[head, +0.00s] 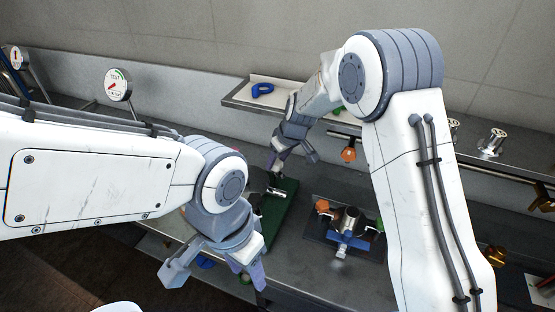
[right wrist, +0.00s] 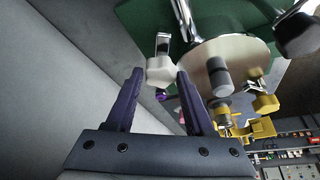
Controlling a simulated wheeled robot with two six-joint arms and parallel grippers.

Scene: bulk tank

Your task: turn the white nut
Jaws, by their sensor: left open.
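The white nut (right wrist: 160,72) shows in the right wrist view, at the rim of a round metal disc (right wrist: 212,52) above a green mat (right wrist: 128,22). My right gripper (right wrist: 159,74) has its two purple fingers apart, one on each side of the nut at their tips. A small gap seems to show beside the nut; I cannot tell whether either finger touches it. In the head view my right gripper (head: 295,158) is above the far end of the green mat (head: 283,212), and I cannot make out the nut there. My left gripper (head: 215,280) is open and empty at the near edge.
A grey knob (right wrist: 218,76) and a black knob (right wrist: 298,35) also sit around the disc. A fixture with a blue clamp (head: 347,240) stands to the right of the mat. A shelf (head: 238,100) with a blue ring (head: 262,89) runs behind. Dial gauges (head: 118,84) stand at left.

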